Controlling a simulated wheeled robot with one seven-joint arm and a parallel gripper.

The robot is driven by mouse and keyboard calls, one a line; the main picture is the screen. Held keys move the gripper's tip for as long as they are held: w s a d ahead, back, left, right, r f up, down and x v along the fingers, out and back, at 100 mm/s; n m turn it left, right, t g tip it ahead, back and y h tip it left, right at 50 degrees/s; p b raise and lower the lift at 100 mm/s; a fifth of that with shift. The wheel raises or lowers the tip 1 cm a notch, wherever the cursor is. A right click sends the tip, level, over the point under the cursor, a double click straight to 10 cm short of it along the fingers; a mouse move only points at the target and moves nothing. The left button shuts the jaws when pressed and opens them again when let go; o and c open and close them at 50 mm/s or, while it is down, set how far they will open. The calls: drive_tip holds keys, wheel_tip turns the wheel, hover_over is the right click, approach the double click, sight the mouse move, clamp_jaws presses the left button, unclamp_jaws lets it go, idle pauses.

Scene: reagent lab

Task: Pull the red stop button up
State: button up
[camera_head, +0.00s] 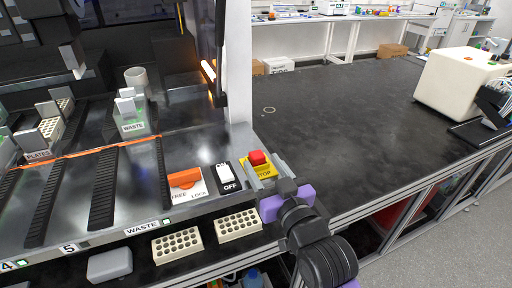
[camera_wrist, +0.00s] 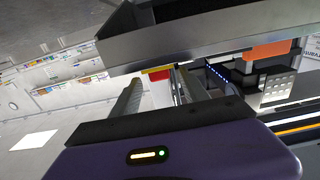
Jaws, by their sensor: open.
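The red stop button (camera_head: 257,157) sits on a yellow plate (camera_head: 263,173) marked STOP, at the right end of the machine's front ledge. It also shows in the wrist view as a small red patch (camera_wrist: 159,75), partly hidden. My gripper (camera_head: 265,170) is open, with its grey fingers reaching to either side of the button from the front right. In the wrist view the gap between the fingers (camera_wrist: 158,90) has the button at its far end. I cannot tell whether either finger touches it.
Left of the button are a white ON/OFF switch (camera_head: 225,174) and an orange FREE/LOCK lever (camera_head: 185,179). A white machine pillar (camera_head: 238,70) rises behind them. Tube racks (camera_head: 238,226) stand below the ledge. The dark bench (camera_head: 345,115) to the right is mostly clear.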

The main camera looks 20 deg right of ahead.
sight(255, 152)
drive_tip(key=w+p, duration=0.1)
drive_tip(key=w, duration=0.6)
drive_tip(key=shift+w, duration=0.2)
clamp_jaws()
idle(1.2)
